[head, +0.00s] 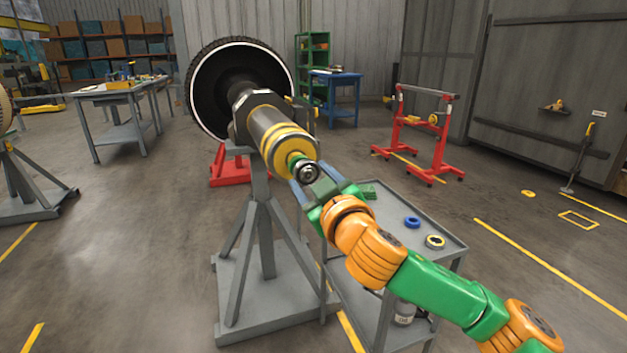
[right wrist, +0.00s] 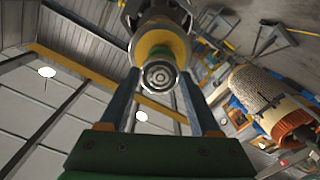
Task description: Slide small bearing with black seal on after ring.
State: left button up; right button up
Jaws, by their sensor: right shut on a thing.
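The rotor shaft (head: 275,135) points toward me from its grey stand, with yellow bands and a green part near its stepped end. The small bearing (head: 308,172) shows as a metal ring with a dark face at the shaft's tip. In the right wrist view the bearing (right wrist: 160,77) is face-on, in line with the shaft (right wrist: 160,22). My right gripper (head: 304,178) is shut on the bearing, its fingers on either side of it. I cannot tell how far the bearing sits over the shaft. My left gripper is out of view.
A grey cart (head: 455,246) stands right of the stand, under my right arm. A red stand (head: 440,140) is farther back. Floor on the left is open.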

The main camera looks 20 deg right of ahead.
jog(key=shift+w, duration=0.65)
jog(key=shift+w+p, duration=0.4)
jog(key=shift+w, duration=0.15)
dwell(0.5)
jog(key=o, duration=1.3)
jog(key=shift+o, duration=0.3)
jog(key=shift+s, duration=0.1)
jog(key=shift+s, duration=2.1)
jog(key=s, duration=0.4)
jog(key=shift+s+d, duration=0.1)
jog(key=shift+s, duration=0.25)
